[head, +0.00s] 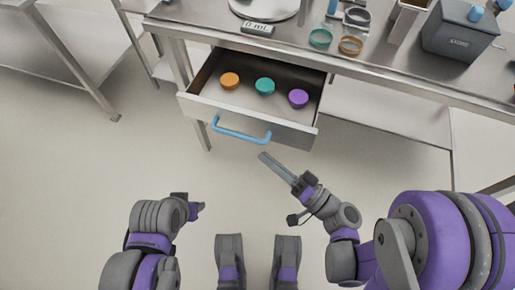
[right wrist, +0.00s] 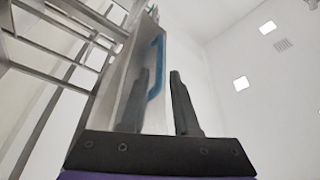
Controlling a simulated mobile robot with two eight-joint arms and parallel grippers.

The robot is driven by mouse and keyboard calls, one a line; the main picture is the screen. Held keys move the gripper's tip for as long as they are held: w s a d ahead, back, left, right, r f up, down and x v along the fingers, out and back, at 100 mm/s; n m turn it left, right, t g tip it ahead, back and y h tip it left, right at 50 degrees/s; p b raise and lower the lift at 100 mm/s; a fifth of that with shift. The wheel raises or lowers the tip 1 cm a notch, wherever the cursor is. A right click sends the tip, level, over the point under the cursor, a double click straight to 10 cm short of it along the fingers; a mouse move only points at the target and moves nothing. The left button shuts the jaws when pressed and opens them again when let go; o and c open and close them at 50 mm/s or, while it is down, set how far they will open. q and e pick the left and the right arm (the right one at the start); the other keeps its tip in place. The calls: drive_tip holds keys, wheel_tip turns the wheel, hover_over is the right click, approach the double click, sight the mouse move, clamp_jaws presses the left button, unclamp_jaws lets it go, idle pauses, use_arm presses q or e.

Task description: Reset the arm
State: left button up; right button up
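My right gripper (head: 275,166) is in front of the open drawer (head: 292,132), below and right of its blue handle (head: 241,130), and looks apart from it. In the right wrist view its two dark fingers (right wrist: 160,95) stand apart with nothing between them held; the blue handle (right wrist: 156,68) shows beyond them. My left gripper (head: 197,210) is low on the left side of the head view, seen small and partly hidden by its own wrist, so its fingers cannot be made out.
The drawer holds an orange cap (head: 229,81), a teal cap (head: 265,86) and a purple cap (head: 298,98). The metal table (head: 205,28) above carries a scale (head: 258,29), rings and a grey box (head: 457,35). The floor between my arms and the drawer is clear.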

drive_tip(key=shift+s+d, duration=0.15)
drive_tip(key=shift+d, duration=0.05)
idle(0.5)
